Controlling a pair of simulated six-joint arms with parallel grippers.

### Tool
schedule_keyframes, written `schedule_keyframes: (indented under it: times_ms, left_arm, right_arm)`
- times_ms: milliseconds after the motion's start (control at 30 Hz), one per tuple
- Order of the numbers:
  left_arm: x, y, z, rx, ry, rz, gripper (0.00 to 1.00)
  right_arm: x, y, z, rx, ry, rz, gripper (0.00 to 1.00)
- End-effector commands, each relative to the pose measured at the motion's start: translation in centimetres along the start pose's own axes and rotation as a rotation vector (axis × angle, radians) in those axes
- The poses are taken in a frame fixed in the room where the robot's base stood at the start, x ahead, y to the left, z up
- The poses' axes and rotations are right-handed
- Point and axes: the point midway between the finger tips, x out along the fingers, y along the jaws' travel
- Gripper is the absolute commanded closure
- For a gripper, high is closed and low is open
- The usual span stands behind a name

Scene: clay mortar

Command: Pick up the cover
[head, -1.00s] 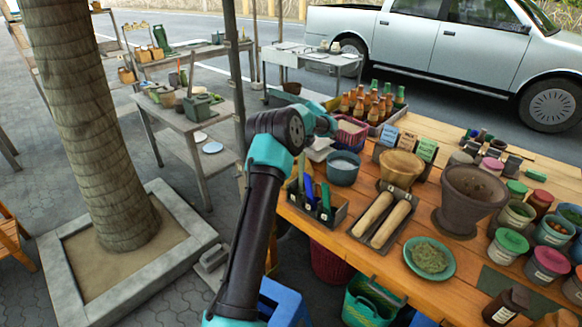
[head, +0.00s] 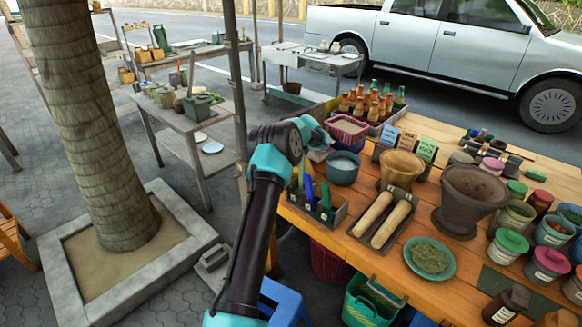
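The brown clay mortar (head: 468,192) stands upright on the wooden table. Several jars with coloured covers stand to its right, among them a green cover (head: 513,241) and a pink cover (head: 551,260). A smaller pink cover (head: 491,165) lies behind the mortar. I cannot tell which one is the task's cover. My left arm rises from the bottom centre and bends right at the table's left end. Its far end is over the area by the pink basket, well left of the covers. My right gripper is not in view.
A blue-grey bowl (head: 343,168), a wooden bowl (head: 402,167), a tray with two rollers (head: 381,220), a green plate (head: 429,257) and a pink basket (head: 348,129) crowd the table (head: 330,234). Bottles stand in a crate behind. A tree trunk (head: 90,110) stands at left.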

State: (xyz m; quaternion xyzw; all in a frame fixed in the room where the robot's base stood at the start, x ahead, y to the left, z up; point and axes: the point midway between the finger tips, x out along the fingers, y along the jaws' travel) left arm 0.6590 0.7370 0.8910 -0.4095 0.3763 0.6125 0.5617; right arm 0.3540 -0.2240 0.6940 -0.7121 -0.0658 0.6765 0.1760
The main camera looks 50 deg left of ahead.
Motion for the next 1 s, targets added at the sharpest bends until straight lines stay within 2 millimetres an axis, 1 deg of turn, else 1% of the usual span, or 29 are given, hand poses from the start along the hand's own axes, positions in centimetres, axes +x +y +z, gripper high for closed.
schedule_keyframes:
  times_ms: [100, 533, 1000]
  left_arm:
    - [0.36, -0.01, 0.06, -0.001, -0.001, -0.001, 0.51]
    - [0.34, -0.02, 0.03, 0.000, -0.001, -0.001, 0.52]
    - [0.34, -0.02, 0.02, 0.000, -0.001, -0.001, 0.97]
  right_arm:
    - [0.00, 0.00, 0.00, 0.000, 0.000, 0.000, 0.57]
    - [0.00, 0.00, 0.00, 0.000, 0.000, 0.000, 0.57]
    - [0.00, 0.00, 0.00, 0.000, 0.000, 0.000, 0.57]
